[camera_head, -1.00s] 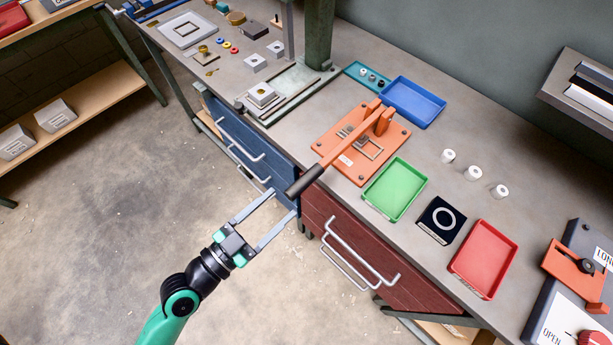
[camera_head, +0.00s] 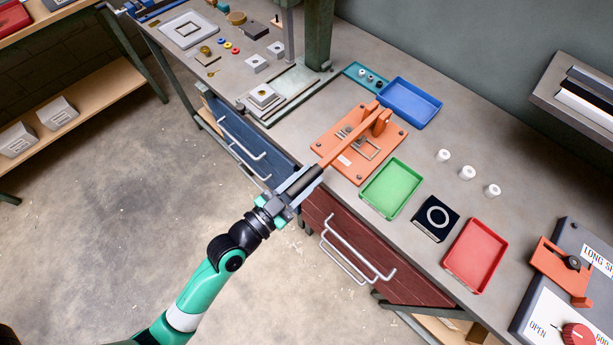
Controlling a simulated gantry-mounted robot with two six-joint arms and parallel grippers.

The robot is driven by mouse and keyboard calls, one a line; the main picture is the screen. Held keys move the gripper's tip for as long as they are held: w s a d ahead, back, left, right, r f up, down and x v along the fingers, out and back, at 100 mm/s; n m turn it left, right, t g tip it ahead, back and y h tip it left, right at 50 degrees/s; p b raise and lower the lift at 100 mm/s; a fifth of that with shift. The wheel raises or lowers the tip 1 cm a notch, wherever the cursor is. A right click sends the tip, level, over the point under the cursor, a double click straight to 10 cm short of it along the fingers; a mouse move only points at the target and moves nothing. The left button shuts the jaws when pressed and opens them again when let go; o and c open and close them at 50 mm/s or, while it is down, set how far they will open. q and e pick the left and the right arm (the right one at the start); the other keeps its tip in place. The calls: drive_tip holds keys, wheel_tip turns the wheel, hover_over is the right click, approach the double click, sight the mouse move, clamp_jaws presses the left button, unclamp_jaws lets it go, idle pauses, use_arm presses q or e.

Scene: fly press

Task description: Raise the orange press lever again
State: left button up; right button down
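The orange press lever (camera_head: 342,150) runs from its pivot on the orange press base (camera_head: 327,150) toward the front left. It lies low and reaches out past the table edge. Its dark handle (camera_head: 304,181) lies between the fingers of my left gripper (camera_head: 306,182). The fingers are close together, one along each side of the handle, and look shut on it. The gripper hides the handle's end. My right gripper is not in view.
A green tray (camera_head: 366,203) and a blue tray (camera_head: 438,106) flank the press. A black square with a white ring (camera_head: 419,228) and a red tray (camera_head: 446,262) lie to the right. Drawer handles (camera_head: 340,262) stick out below the table edge.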

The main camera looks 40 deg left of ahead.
use_arm(q)
clamp_jaws()
idle(1.0)
